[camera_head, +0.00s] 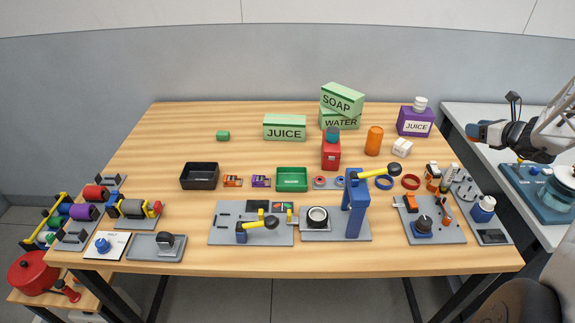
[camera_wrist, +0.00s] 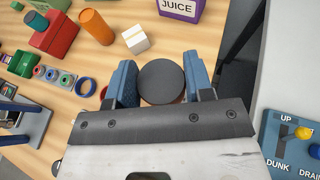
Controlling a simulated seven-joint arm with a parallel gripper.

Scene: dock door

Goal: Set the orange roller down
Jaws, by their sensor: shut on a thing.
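My gripper (camera_head: 482,132) is off the table's right edge in the head view, above the gap by the side bench. In the wrist view, its blue fingers (camera_wrist: 160,85) are shut on the orange roller (camera_wrist: 162,82). Only the roller's round dark grey end faces the wrist camera; most of its side is hidden. A small orange patch shows at the fingertips in the head view. The roller is held in the air, apart from the table. A separate orange cylinder (camera_head: 374,141) stands upright on the table, left of my gripper.
The wooden table (camera_head: 180,130) is bare at its back left. A purple juice box (camera_head: 415,122), a white cube (camera_head: 402,147) and a red bottle (camera_head: 331,153) stand near the orange cylinder. Racks with coloured rollers (camera_head: 84,212) are at the left. A blue control panel (camera_head: 535,195) is at the right.

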